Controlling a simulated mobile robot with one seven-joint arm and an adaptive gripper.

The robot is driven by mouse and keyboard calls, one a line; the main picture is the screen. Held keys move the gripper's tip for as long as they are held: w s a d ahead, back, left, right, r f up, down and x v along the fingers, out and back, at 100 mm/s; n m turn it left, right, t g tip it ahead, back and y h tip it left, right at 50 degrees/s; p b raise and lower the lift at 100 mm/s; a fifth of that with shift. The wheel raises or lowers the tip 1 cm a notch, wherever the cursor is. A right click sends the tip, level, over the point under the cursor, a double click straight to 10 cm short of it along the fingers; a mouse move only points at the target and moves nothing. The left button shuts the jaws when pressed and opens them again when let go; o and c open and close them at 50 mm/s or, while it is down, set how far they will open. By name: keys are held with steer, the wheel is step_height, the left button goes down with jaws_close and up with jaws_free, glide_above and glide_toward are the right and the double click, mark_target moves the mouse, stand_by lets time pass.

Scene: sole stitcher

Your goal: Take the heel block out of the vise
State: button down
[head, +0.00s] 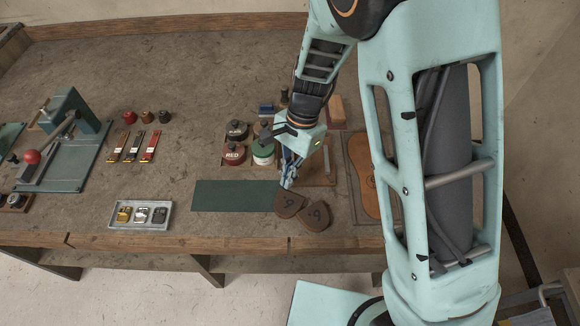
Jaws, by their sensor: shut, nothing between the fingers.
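My gripper (287,184) points down over the bench, its fingers shut and empty. Its tips are just above or against the upper edge of a dark brown heel-shaped piece (289,204); I cannot tell if they touch. A second such piece (313,217) lies beside it to the lower right, and both carry a dark mark. I cannot clearly make out a vise or a block clamped in one. A brown board (325,178) shows partly behind my gripper, and my arm and gripper hide what stands there.
A dark green mat (235,196) lies left of the heel pieces. Round tins (235,153) stand behind it. A grey tray (140,215) with small metal parts is front left. A teal lever machine (70,130) stands far left. A sole-shaped piece (364,180) is partly behind my arm.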

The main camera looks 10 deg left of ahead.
steer(key=shift+f, duration=0.1)
steer(key=s+a, duration=0.2)
steer(key=s, duration=0.2)
steer(key=s+a+p, duration=0.1)
steer(key=s+a, duration=0.1)
steer(key=s, duration=0.2)
steer(key=s+a+p, duration=0.1)
steer(key=s+a, duration=0.1)
steer(key=s, duration=0.2)
steer(key=shift+s+a, duration=0.35)
steer(key=shift+s, duration=0.05)
